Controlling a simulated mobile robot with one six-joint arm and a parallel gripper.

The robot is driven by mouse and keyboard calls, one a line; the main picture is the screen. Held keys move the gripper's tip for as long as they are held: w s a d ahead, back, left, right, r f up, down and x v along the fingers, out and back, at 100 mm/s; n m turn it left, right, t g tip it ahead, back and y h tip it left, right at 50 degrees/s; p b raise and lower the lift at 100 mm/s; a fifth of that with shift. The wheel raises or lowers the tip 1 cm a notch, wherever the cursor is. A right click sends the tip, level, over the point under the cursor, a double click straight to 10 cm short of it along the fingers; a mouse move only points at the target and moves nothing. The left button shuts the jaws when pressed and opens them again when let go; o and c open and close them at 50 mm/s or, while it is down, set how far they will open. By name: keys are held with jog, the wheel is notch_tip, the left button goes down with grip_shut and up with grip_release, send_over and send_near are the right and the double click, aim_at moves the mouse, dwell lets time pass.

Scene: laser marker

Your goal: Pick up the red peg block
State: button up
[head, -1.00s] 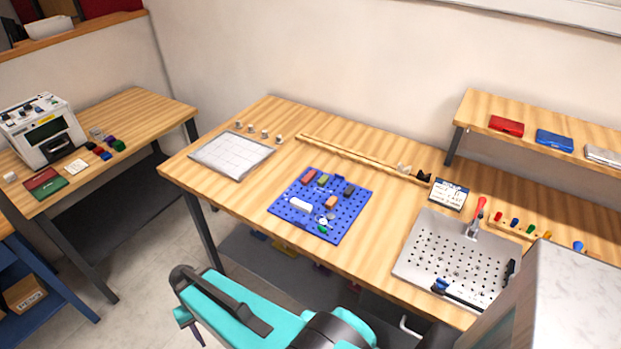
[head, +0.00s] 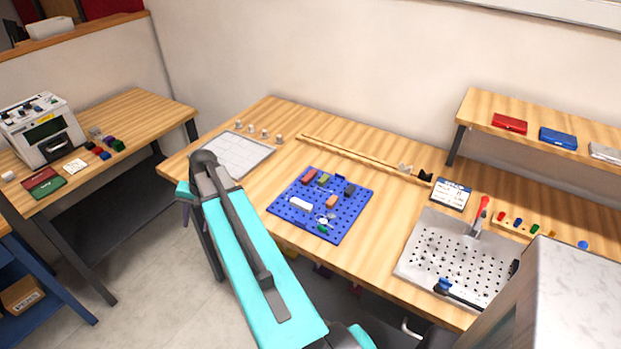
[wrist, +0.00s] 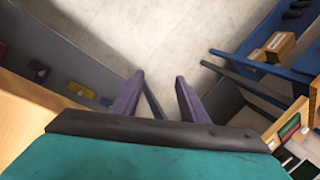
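A dull red block (head: 309,177) sits on the blue pegboard (head: 348,213), near its back left corner. Beside it on the board are a green block (head: 323,180), a dark block (head: 349,190), an orange-brown block (head: 331,202) and a white block (head: 300,204). My gripper (wrist: 159,77) shows two purple fingers spread apart with nothing between them, above the floor. In the head view my arm mostly hides the gripper, off the table's front left edge and left of the pegboard. The red block is not in the wrist view.
A white gridded sheet (head: 238,157) lies left of the pegboard, with my arm over its front part. A wooden rail (head: 350,155) runs behind. A perforated metal plate (head: 435,245) with a red-handled clamp (head: 482,212) is at right. Bare wood surrounds the pegboard.

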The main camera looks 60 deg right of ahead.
jog(key=d+r+m+t, duration=0.1)
jog(key=d+r+m, duration=0.1)
jog(key=d+r, duration=0.5)
notch_tip(320, 180, up, 14)
jog(key=m+g+h, duration=0.2)
jog(key=m+g, duration=0.2)
jog(key=m, duration=0.1)
send_over(306, 179)
jog(key=shift+f, duration=0.1)
jog(key=shift+f+p, duration=1.05)
jog(key=shift+f, duration=3.15)
jog(key=shift+f, duration=0.15)
